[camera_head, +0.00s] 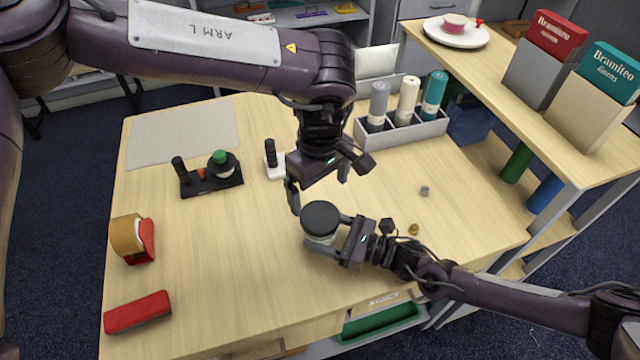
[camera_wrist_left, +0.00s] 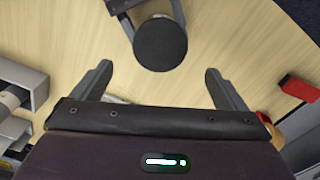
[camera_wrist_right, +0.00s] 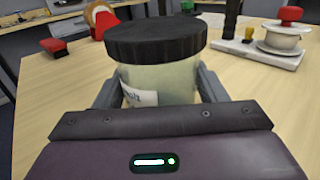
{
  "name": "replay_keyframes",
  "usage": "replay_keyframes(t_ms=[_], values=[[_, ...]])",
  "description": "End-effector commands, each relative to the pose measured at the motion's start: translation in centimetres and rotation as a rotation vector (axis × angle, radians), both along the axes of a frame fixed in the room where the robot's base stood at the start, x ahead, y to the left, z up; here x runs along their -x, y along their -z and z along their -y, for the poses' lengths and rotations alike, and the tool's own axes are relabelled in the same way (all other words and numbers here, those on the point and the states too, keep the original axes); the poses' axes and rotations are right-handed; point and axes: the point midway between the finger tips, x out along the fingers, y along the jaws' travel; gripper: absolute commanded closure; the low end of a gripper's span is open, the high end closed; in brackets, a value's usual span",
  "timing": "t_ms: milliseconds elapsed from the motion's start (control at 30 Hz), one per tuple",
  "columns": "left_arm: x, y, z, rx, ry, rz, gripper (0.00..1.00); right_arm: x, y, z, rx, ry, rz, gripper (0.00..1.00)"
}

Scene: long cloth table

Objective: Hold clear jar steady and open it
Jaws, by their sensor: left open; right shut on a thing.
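The clear jar (camera_head: 319,238) with a black ribbed lid (camera_head: 321,218) stands upright on the table, lid on. In the right wrist view the jar body (camera_wrist_right: 165,82) shows a pale label between the fingers, under the lid (camera_wrist_right: 156,40). My right gripper (camera_head: 327,236) is shut on the jar body from the right side. My left gripper (camera_head: 320,198) is open and empty, above and behind the jar, pointing down. In the left wrist view the lid (camera_wrist_left: 160,43) lies ahead of the open fingers (camera_wrist_left: 160,82), apart from them.
A black stand with a green-topped item (camera_head: 222,164), a tape dispenser (camera_head: 133,238) and a red box (camera_head: 138,312) are at left. A grey rack of rolls (camera_head: 402,130) stands at the back. Small pieces (camera_head: 414,229) lie right of the jar.

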Motion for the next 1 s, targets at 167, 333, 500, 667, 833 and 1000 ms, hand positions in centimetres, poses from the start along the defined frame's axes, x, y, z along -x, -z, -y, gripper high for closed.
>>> replay_keyframes(t_ms=[167, 333, 500, 667, 833, 1000], values=[[0.1, 2.1, 0.0, 0.0, 0.011, -0.004, 0.06, 0.0, 0.0, 0.0, -0.001, 0.0, 0.0, 0.99], [0.2, 4.8, 0.0, -0.001, 0.01, -0.005, 0.06, 0.0, 0.0, 0.0, -0.001, 0.0, 0.0, 0.99], [0.1, 6.9, 0.0, 0.0, 0.008, -0.004, 0.06, 0.0, 0.0, 0.0, -0.001, 0.0, 0.0, 0.99], [0.1, 7.7, 0.0, 0.0, 0.008, -0.003, 0.06, 0.0, 0.0, 0.0, -0.001, 0.0, 0.0, 0.99], [0.1, 7.8, 0.0, 0.0, 0.008, -0.001, 0.06, 0.0, 0.0, 0.0, -0.001, 0.0, 0.0, 0.99], [0.1, 7.8, 0.0, 0.0, 0.008, -0.001, 0.16, 0.0, 0.0, 0.0, -0.001, 0.0, 0.0, 0.99]])
